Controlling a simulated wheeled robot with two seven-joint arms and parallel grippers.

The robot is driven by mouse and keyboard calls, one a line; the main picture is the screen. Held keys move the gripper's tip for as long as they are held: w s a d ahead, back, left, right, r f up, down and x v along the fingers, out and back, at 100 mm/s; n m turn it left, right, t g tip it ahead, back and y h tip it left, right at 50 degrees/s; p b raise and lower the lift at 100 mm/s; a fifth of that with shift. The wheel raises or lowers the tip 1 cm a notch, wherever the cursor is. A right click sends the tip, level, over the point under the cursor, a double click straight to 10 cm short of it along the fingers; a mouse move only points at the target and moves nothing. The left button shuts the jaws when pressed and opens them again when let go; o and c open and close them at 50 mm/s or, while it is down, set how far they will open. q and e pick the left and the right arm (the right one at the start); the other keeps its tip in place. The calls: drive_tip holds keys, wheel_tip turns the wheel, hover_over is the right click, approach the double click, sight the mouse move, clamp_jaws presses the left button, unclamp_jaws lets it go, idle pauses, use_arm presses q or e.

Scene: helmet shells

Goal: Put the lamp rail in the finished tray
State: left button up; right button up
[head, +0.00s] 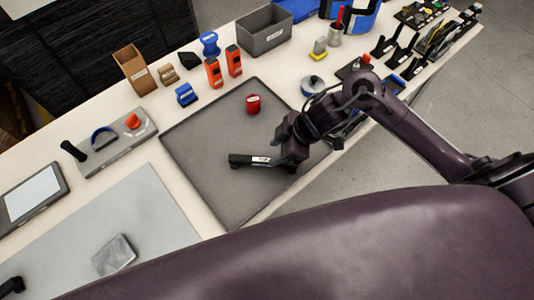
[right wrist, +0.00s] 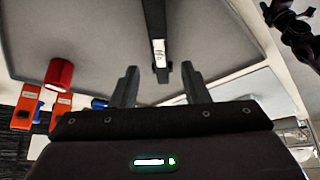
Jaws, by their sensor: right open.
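A black bar with a white label, which looks like the lamp rail (head: 243,159), lies on the large grey, dark-rimmed tray (head: 205,150). I cannot read a label that names this tray as the finished one. My right gripper (head: 284,158) is at the bar's right end in the head view. In the right wrist view, its two fingers (right wrist: 160,85) are apart, and the bar (right wrist: 156,25) lies ahead, lined up with the gap between them. I cannot tell whether they touch it. My left gripper is not clearly seen.
A red labelled piece (head: 253,104) stands on the same tray. An open grey bin (head: 264,31), orange blocks (head: 213,72) and a brown box (head: 131,66) stand behind. A parts board (head: 103,150) lies left.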

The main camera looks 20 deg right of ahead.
drive_tip(key=v, duration=0.5)
idle(0.5)
